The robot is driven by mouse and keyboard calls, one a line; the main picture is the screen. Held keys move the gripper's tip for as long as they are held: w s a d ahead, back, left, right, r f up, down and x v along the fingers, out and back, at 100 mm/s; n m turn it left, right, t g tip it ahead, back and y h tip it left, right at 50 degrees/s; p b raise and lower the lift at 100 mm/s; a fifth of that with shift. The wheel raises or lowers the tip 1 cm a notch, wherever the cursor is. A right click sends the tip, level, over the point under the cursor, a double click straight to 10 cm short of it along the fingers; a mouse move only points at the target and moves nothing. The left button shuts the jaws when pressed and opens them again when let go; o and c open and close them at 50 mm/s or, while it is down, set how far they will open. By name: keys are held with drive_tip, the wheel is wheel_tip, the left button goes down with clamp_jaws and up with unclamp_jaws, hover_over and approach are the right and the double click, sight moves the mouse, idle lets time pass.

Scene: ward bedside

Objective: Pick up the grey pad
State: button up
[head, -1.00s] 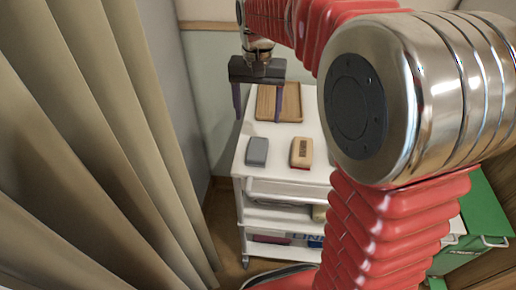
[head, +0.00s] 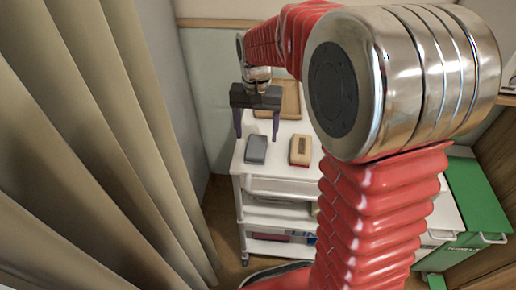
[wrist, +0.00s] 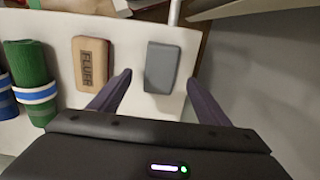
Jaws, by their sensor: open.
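The grey pad (head: 256,149) lies flat on the white top of the trolley, near its left front part. In the wrist view the grey pad (wrist: 163,68) shows just beyond and between the two dark fingers. My gripper (head: 257,136) is open and empty, its fingers pointing down above the trolley top, behind the pad in the head view. The gripper (wrist: 160,82) also shows in the wrist view, with its fingers spread to either side of the pad's line. I see no contact with the pad.
A tan and red block (head: 301,150) with a dark label lies right of the pad. A wooden tray (head: 290,98) is at the back of the trolley (head: 278,170). Green and blue rolls (wrist: 30,80) show in the wrist view. A curtain (head: 90,150) hangs at left; a green-lidded bin (head: 475,205) stands at right.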

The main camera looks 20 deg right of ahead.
sight(257, 145)
drive_tip(key=shift+f, duration=0.25)
drive_tip(key=shift+f, duration=2.5)
drive_tip(key=shift+c, duration=0.7)
drive_tip(key=c, duration=1)
wheel_tip(257, 145, up, 10)
